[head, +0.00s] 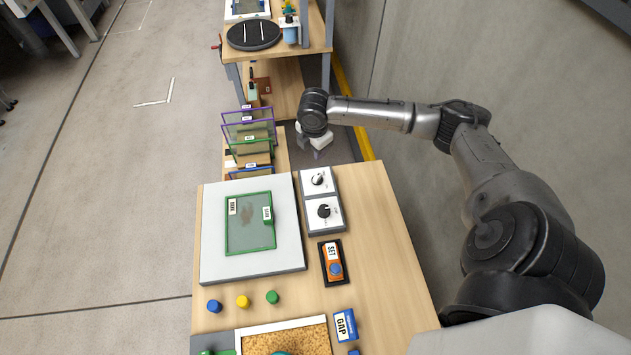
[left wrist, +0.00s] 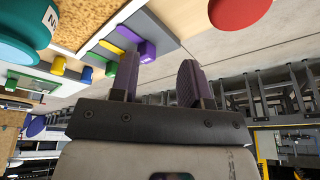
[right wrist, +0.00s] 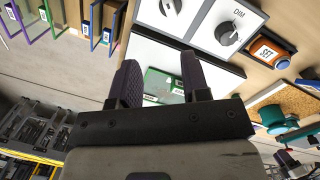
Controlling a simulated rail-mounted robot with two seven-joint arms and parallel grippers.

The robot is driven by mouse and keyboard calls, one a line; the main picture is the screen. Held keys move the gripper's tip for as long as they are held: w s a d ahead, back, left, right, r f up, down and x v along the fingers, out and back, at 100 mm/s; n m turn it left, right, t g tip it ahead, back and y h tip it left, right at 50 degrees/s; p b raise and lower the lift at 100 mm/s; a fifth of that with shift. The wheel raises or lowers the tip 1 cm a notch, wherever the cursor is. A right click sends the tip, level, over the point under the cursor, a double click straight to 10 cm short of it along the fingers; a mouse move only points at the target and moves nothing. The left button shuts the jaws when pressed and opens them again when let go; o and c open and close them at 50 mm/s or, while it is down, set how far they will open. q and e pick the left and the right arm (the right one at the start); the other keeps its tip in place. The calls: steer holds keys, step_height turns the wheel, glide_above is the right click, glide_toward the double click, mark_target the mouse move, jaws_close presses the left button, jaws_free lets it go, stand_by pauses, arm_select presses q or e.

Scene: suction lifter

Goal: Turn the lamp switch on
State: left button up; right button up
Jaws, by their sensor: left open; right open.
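Two grey-white control boxes stand beside the light panel (head: 212,250). The nearer has a black dial (head: 324,211), labelled DIM in the right wrist view (right wrist: 228,33). The farther has a smaller knob (head: 318,179), probably the lamp switch; it also shows in the right wrist view (right wrist: 170,6). Its label is unreadable. A green-framed screen (head: 250,222) lies on the panel. My right gripper (head: 317,153) is open and empty beyond the farther box, apart from it; its fingers show in its wrist view (right wrist: 161,78). My left gripper (left wrist: 160,80) is open and empty, outside the head view.
An orange SET device (head: 331,259) and a blue GAP box (head: 344,324) lie on the table's right side. Blue, yellow and green knobs (head: 243,302) stand in front of the panel. Framed screens (head: 248,130) stand in a rack behind. A wall runs along the right.

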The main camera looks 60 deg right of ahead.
mark_target(315, 178)
steer(key=f+n, duration=0.1)
steer(key=f, duration=0.3)
steer(key=f+n, duration=0.1)
steer(key=f, duration=0.4)
steer(key=f+y, duration=0.1)
steer(key=f, duration=0.4)
steer(key=shift+s+a+f+n+g, duration=0.2)
steer(key=shift+s+f+n+g, duration=0.1)
steer(key=shift+n, duration=0.1)
steer(key=shift+r, duration=0.1)
jaws_close()
